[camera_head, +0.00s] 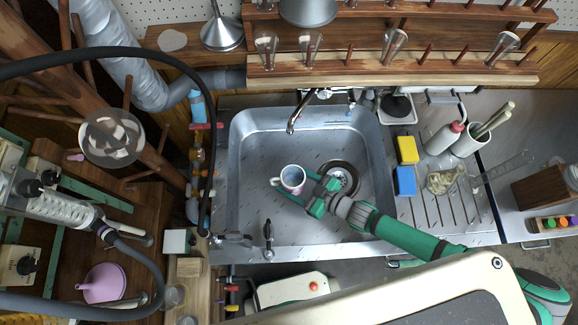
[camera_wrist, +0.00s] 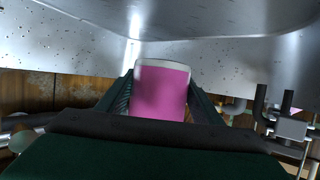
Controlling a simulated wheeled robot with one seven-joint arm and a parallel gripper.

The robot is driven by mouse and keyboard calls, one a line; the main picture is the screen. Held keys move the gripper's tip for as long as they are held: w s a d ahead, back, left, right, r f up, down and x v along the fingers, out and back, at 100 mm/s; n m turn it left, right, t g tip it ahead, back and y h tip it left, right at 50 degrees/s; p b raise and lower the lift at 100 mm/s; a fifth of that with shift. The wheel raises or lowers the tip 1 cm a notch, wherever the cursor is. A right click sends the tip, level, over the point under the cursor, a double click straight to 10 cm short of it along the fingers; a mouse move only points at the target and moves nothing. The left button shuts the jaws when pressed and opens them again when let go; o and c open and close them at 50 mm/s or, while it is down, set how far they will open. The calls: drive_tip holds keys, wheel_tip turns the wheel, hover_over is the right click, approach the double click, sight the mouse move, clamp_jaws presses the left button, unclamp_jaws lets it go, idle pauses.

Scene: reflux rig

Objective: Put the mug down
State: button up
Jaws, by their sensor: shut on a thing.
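The mug (camera_head: 291,179) is white outside with a pinkish patch and a bluish inside, and its handle points left in the head view. It is in or above the metal sink (camera_head: 243,150). My gripper (camera_head: 297,187) reaches in from the right and is shut on the mug, with a green finger on either side. In the wrist view the mug (camera_wrist: 162,90) shows as a pink wall with a pale rim between the two dark fingers. Whether its base touches the sink floor cannot be told.
The drain (camera_head: 341,178) lies right of the mug. A faucet (camera_head: 296,122) stands at the sink's back edge. A yellow sponge (camera_head: 407,149) and a blue sponge (camera_head: 404,181) lie on the right side. The sink's left floor is clear. A black hose (camera_head: 209,170) hangs at the left.

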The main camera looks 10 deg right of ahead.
sight(293, 174)
drive_tip(key=w, duration=0.1)
drive_tip(key=w+f, duration=0.1)
drive_tip(key=w, duration=0.1)
drive_tip(key=shift+w+d+f, duration=0.15)
drive_tip(key=shift+w+f, duration=0.2)
drive_tip(key=shift+w, duration=0.05)
drive_tip(key=w+f, duration=0.1)
drive_tip(key=f, duration=0.1)
drive_tip(key=w+f, duration=0.1)
drive_tip(key=w, duration=0.1)
drive_tip(key=w+f, duration=0.2)
drive_tip(key=shift+d+f, duration=0.3)
drive_tip(key=shift+d, duration=0.1)
drive_tip(key=shift+w+f, duration=0.15)
drive_tip(key=shift+f, duration=1.6)
drive_tip(key=shift+f, duration=0.1)
drive_tip(key=o, duration=1.3)
drive_tip(key=shift+w+d, duration=0.1)
drive_tip(key=v, duration=1.2)
